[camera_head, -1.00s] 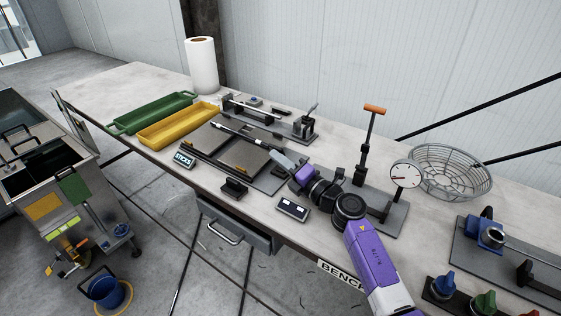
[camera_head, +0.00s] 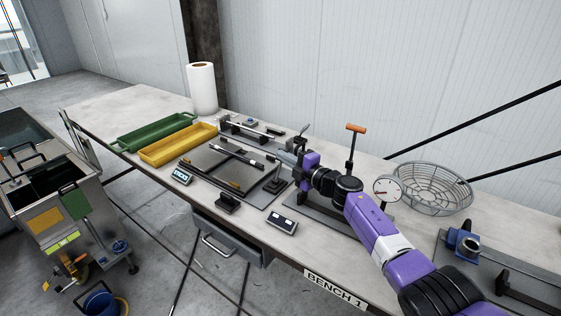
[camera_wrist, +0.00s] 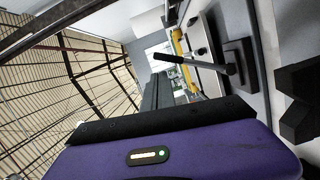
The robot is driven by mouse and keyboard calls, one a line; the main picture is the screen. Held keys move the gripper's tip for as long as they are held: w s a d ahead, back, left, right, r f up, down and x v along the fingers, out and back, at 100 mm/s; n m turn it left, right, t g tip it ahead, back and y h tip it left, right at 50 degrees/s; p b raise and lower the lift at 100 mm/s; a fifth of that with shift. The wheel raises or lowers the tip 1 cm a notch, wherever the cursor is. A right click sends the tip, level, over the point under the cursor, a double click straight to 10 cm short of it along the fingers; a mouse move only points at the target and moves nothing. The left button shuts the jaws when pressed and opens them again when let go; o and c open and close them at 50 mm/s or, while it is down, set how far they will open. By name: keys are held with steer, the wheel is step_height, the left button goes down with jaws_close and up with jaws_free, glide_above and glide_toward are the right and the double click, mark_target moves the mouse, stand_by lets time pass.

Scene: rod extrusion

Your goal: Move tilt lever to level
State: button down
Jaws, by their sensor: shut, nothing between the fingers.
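A lever with a black grip and a grey shaft (camera_wrist: 205,64) shows in the wrist view. It runs from a dark base block (camera_wrist: 240,62) toward the left of the picture; I take it for the tilt lever. My gripper (camera_head: 289,145) is shut and empty, above the back half of the bench, near the right end of the rod fixture (camera_head: 238,130). In the wrist view the lever lies beyond my gripper's dark edge, with no contact visible.
A yellow tray (camera_head: 160,155) and a green tray (camera_head: 140,138) lie to the left. An upright post with an orange handle (camera_head: 355,128), a dial gauge (camera_head: 386,189) and a wire basket (camera_head: 440,180) stand to the right. A small display box (camera_head: 282,226) is near the front edge.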

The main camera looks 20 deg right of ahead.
steer(key=shift+w+d+f+b, duration=0.2)
steer(key=shift+w+d+b, duration=0.2)
steer(key=shift+d, duration=0.2)
steer(key=shift+d, duration=0.1)
steer(key=shift+r, duration=0.1)
